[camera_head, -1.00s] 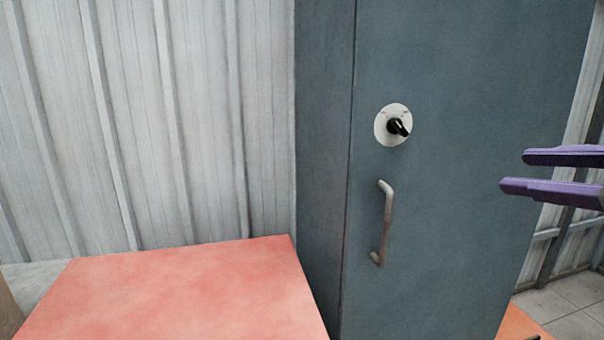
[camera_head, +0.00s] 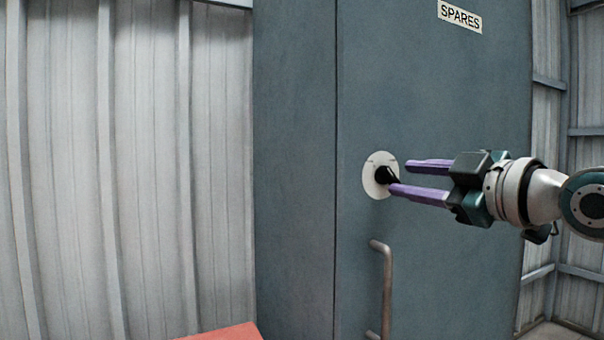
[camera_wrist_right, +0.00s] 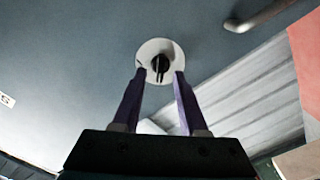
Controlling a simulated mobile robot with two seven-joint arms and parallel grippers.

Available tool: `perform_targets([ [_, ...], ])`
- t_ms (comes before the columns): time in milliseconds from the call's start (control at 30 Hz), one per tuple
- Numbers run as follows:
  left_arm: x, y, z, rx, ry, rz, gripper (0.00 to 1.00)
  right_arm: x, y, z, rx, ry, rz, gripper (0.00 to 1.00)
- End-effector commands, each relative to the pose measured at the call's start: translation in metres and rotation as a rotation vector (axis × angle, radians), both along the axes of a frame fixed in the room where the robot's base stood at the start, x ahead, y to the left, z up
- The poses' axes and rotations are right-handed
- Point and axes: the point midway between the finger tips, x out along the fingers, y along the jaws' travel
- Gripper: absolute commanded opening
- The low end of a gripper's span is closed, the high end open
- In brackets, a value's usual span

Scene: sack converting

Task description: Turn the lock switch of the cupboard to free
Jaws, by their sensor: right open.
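The cupboard (camera_head: 440,110) is a tall blue-grey cabinet with a "SPARES" label. Its lock switch (camera_head: 386,175) is a black knob on a round white plate (camera_head: 371,185). My right gripper (camera_head: 398,177) has purple fingers, open and pointing left at the knob. In the head view the lower fingertip overlaps the knob's lower right. In the right wrist view the knob (camera_wrist_right: 160,64) shows just beyond and between the fingertips (camera_wrist_right: 160,76); I cannot tell whether they touch it. My left gripper is not in view.
A grey bar handle (camera_head: 386,290) stands out from the door below the switch. A red surface (camera_head: 228,333) lies at the lower left. Corrugated metal walls (camera_head: 130,180) stand on both sides of the cupboard.

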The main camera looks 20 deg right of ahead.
Motion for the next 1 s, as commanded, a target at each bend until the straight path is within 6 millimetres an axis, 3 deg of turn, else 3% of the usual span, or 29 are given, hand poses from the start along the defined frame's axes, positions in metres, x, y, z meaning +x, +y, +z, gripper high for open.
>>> perform_targets([
  [200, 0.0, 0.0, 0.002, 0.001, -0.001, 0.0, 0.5, 0.02, 0.001, 0.0, 0.002, -0.001, -0.001, 0.42],
  [567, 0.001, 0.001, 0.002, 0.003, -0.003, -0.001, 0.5, 0.023, 0.002, -0.001, 0.0, 0.0, 0.0, 0.41],
  [900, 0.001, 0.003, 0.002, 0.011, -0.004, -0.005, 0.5, 0.023, 0.002, -0.001, 0.001, 0.0, 0.0, 0.03],
  [1000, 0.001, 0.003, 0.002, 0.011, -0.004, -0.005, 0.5, 0.023, 0.002, -0.001, 0.001, 0.0, 0.0, 0.0],
])
